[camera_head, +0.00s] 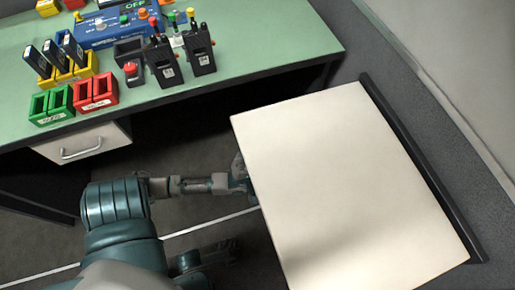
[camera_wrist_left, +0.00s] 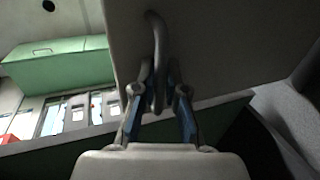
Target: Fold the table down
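The table (camera_head: 345,185) is a cream flat panel beside the wall at the right, raised and seen from above. A black bar (camera_head: 425,170) runs along its wall side. My left arm reaches to the table's left edge, where the panel hides most of my left gripper (camera_head: 243,172). In the left wrist view the dark underside of the table (camera_wrist_left: 215,50) fills the top. A curved grey handle (camera_wrist_left: 155,35) hangs from it between the fingers of my left gripper (camera_wrist_left: 160,85). Whether the fingers press on the handle is unclear. My right gripper is not in view.
A green-topped desk (camera_head: 235,45) stands at the upper left, with radios (camera_head: 198,50), coloured holders (camera_head: 95,92) and a blue control box (camera_head: 105,28) on it. A drawer (camera_head: 82,143) is under it. Dark floor (camera_head: 195,140) lies between desk and table.

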